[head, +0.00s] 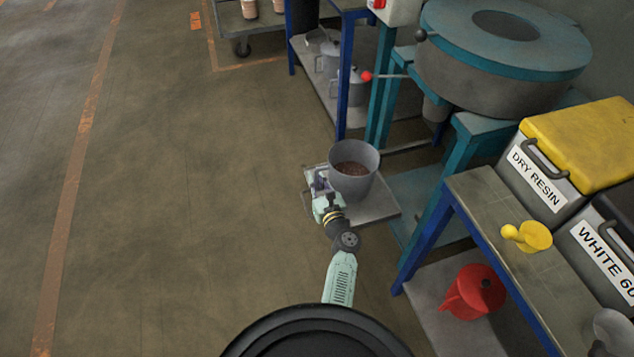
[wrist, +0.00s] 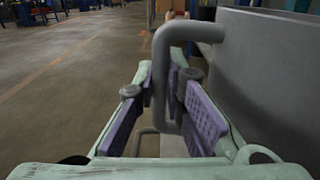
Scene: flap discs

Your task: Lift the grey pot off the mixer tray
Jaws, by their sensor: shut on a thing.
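The grey pot (head: 369,185), filled with brown grains, is upright over the mixer tray (head: 374,208). I cannot tell whether its base touches the tray. My gripper (head: 320,182) reaches in from below, at the pot's left side. In the wrist view, my gripper's purple pads (wrist: 165,108) are shut on the pot's bent grey handle (wrist: 161,62). The grey pot wall (wrist: 265,75) fills the right of that view. The pot's base is hidden there.
The blue-topped mixer (head: 470,80) stands behind the pot. A shelf with grey cans (head: 328,62) stands behind. Open floor (head: 190,210) lies left.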

